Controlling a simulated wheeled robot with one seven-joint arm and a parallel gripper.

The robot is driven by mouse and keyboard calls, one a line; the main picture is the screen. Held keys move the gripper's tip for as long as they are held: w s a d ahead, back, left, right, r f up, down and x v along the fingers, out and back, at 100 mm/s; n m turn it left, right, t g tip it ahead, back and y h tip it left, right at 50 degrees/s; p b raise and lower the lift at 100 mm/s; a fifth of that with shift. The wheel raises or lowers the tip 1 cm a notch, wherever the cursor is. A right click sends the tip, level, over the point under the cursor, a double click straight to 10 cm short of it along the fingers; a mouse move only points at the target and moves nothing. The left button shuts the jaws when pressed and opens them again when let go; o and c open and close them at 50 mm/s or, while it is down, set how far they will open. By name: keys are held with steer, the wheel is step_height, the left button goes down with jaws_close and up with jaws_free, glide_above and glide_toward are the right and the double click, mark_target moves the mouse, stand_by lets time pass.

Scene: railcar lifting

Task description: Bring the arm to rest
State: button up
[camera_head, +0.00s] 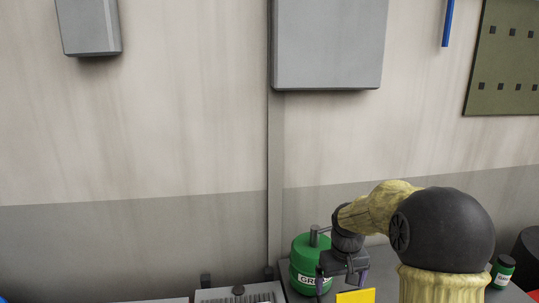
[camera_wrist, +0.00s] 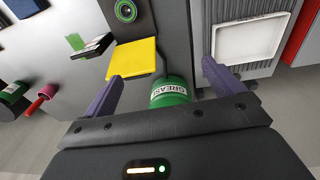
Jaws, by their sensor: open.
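My gripper (camera_wrist: 162,72) is open in the wrist view, its two purple fingers apart. No object is clamped between them. In the head view my gripper (camera_head: 340,272) is low, right of the middle, at the end of my bent arm, and its fingertips are not clear. The can (camera_wrist: 170,94) also shows between the fingers in the wrist view, partly hidden by the gripper body; I cannot tell the gap.
A yellow piece (camera_wrist: 134,58) lies near the left finger. A ribbed grey unit with a white panel (camera_wrist: 248,38) is at the right. A smaller green can (camera_head: 502,271) stands right of my arm. Grey boxes (camera_head: 330,45) hang on the wall, with bare wall below.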

steer(key=s+a+f+m+t, duration=0.1)
steer(key=s+a+f, duration=0.1)
steer(key=s, duration=1.6)
steer(key=shift+s+a+m+t, duration=0.3)
steer(key=shift+s+a, duration=0.1)
steer(key=shift+a, duration=0.3)
